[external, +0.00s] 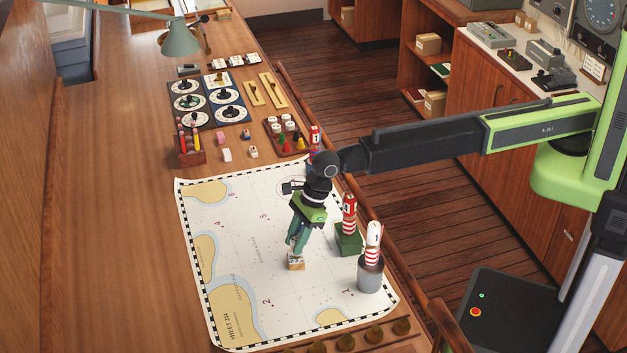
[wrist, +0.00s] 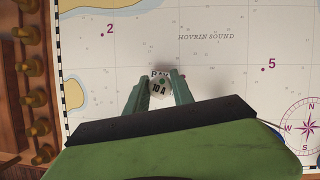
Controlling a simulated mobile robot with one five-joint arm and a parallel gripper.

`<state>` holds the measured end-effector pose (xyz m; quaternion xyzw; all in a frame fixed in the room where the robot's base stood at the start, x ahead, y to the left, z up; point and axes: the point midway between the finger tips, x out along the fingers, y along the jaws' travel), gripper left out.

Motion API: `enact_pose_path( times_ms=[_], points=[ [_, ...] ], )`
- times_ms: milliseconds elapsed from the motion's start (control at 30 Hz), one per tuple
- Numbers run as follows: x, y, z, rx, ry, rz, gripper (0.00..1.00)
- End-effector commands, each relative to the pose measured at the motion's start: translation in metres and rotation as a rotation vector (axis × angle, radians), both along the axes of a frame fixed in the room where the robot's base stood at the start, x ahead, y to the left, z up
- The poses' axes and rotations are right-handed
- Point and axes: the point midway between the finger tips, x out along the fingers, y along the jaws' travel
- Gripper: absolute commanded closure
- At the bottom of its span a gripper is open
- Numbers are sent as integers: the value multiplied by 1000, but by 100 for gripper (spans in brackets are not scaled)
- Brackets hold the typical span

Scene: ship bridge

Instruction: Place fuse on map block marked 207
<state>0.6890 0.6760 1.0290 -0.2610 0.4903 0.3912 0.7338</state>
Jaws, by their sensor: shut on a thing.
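My gripper (external: 297,248) is over the middle of the sea chart with its jaws pointing down. In the wrist view its green fingers (wrist: 159,82) close on a pale round piece marked "10 A" (wrist: 159,88), which looks like the fuse. Dark lettering shows just beyond it, too small to read surely. In the external view a small tan and white block (external: 296,263) shows at the fingertips, low over the chart; I cannot tell whether it touches. No marking 207 is legible on any block.
The chart (external: 235,290) covers the front desk. A tray of pieces (external: 287,135) and small blocks (external: 227,154) lie behind.

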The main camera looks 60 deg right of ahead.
Motion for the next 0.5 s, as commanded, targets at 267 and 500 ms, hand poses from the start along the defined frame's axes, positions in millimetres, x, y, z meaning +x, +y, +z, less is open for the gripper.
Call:
enact_pose_path(
  times_ms=[267,500],
  points=[
    [0,0,-2,0,0,0,62],
    [0,0,-2,0,0,0,49]
  ],
)
